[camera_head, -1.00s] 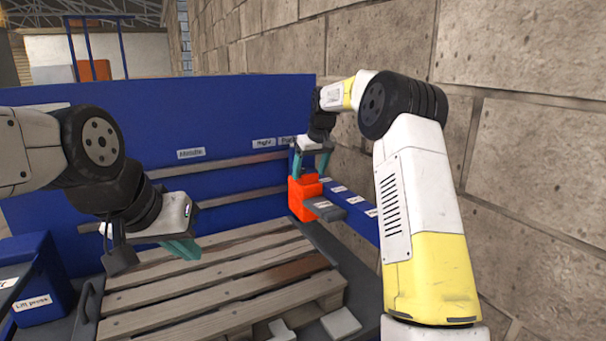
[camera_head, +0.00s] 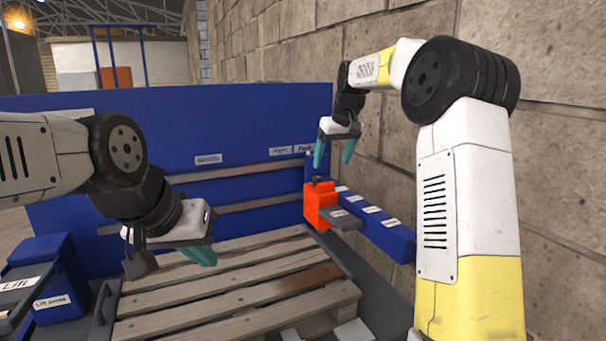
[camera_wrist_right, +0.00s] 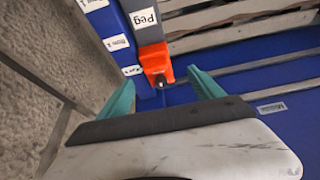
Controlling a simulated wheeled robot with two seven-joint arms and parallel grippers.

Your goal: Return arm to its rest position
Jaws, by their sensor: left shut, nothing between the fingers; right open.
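My right gripper (camera_head: 333,153) is open and empty in the head view, above an orange block-like part (camera_head: 319,204) at the end of the blue labelled rail. In the right wrist view its teal fingers (camera_wrist_right: 165,95) stand apart, with the orange part (camera_wrist_right: 155,62) beyond and between them, not touched. A grey piece labelled Peg (camera_wrist_right: 145,22) joins the orange part there. My left gripper (camera_head: 200,256) is shut and empty, over the left side of the wooden pallet. Its fingers partly overlap each other in the head view.
The wooden pallet (camera_head: 240,290) lies below both arms. A blue panel (camera_head: 130,150) stands behind it. The blue rail (camera_head: 378,228) with labels runs along the right, close to the brick wall (camera_head: 560,150).

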